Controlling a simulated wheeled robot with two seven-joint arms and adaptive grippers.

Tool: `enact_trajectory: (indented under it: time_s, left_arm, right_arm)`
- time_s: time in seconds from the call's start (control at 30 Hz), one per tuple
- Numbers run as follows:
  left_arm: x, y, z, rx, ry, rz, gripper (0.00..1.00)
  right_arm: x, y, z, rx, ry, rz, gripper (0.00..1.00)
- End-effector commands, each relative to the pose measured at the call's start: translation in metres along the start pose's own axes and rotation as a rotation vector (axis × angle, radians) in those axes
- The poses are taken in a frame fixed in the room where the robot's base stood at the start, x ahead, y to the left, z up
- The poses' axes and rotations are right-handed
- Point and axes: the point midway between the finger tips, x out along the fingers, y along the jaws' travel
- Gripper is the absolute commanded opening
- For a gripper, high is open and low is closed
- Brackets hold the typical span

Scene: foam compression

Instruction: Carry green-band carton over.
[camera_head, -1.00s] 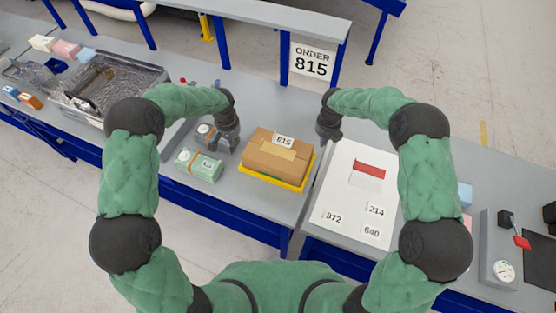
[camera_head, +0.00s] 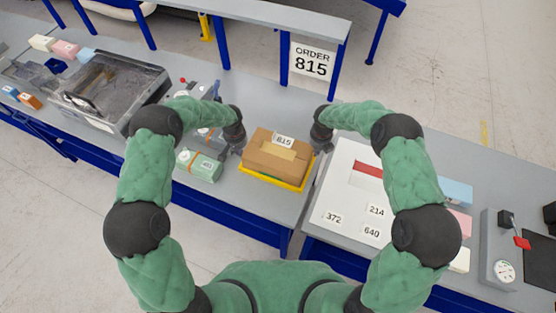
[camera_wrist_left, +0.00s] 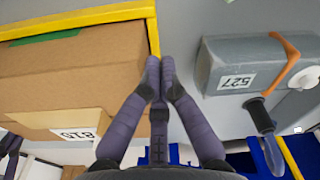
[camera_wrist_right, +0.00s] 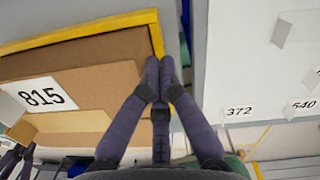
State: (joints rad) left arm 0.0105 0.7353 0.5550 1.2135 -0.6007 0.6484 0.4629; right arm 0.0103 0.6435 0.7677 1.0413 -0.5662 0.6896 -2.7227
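The brown carton (camera_head: 265,164) with an 815 label sits on a yellow tray (camera_head: 268,179) at the middle of the bench.
A pale green carton with an orange band (camera_head: 200,166) stands close left of my left gripper. A white board (camera_head: 345,195) with number labels lies right of the tray. A clear bin (camera_head: 105,95) is at the left, a gauge device (camera_head: 500,255) at the far right. An ORDER 815 sign (camera_head: 312,62) hangs behind.

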Motion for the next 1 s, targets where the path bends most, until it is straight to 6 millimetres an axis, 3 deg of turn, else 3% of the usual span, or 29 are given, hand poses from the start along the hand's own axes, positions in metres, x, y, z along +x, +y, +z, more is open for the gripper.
enact_trajectory:
  time_s: [0.57, 1.0]
  left_arm:
    - [-0.002, 0.009, 0.000, 0.001, 0.002, 0.004, 0.00]
    - [-0.032, 0.011, -0.002, 0.001, 0.001, 0.007, 0.00]
  right_arm:
    - [-0.002, 0.009, -0.001, -0.003, 0.001, 0.004, 0.00]
    - [-0.031, 0.011, 0.000, -0.005, 0.003, 0.006, 0.00]
